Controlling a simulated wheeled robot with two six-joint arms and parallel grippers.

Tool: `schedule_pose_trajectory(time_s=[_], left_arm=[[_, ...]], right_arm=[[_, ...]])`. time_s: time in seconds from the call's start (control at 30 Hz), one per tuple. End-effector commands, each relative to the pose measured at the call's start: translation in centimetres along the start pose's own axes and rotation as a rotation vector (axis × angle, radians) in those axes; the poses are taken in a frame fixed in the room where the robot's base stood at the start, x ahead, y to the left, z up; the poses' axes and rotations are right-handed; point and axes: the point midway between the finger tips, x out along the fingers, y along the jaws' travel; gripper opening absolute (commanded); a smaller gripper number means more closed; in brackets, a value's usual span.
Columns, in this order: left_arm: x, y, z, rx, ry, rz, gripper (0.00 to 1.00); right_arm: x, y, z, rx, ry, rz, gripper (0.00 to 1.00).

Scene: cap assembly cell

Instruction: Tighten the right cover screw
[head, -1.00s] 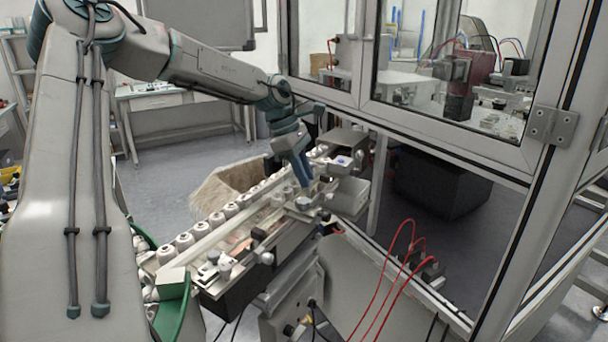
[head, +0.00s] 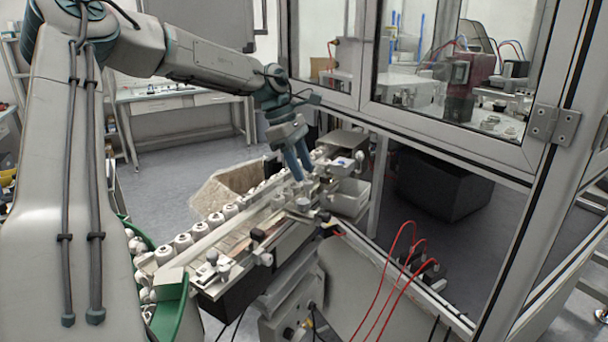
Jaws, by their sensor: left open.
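My left gripper (head: 299,164) hangs over the far part of the cap feeding track (head: 225,243), with its two blue fingers apart and pointing down. I see nothing held between them. Small knobs and screw heads, among them a grey round knob (head: 303,203), sit on the track just below the fingertips. I cannot tell which of these is the right cover screw. A clear cover over the track seems to lie under the fingers, but it is too small to make out well. My right gripper does not show.
A row of white caps (head: 183,242) lines the track's left side. The glazed cabinet frame (head: 450,140) bounds the right. Red hoses (head: 408,262) loop in front of it.

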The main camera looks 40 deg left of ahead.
Motion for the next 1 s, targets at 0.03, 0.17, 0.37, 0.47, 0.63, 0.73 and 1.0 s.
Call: schedule_pose_trajectory(time_s=[0.03,0.17,0.37,0.47,0.63,0.73,1.0], left_arm=[[-0.9,0.1,0.0,0.001,-0.001,0.006,0.42],[-3.7,0.1,-0.1,0.000,-0.001,0.005,0.42],[-7.0,0.1,-0.1,0.000,0.000,0.002,0.42],[-8.0,0.0,0.0,0.001,0.000,0.002,0.42],[-8.5,0.0,0.0,0.001,0.000,0.000,0.42],[-8.5,0.0,0.0,0.001,0.000,0.000,0.42],[-8.4,0.0,0.0,0.000,0.000,0.000,0.42]], right_arm=[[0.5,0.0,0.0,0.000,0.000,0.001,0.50],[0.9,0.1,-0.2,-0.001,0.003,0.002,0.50],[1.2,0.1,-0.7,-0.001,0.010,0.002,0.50],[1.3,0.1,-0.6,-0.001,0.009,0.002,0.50],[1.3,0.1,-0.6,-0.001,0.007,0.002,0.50],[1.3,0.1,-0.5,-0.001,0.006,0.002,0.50],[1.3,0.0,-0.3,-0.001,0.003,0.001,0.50]])
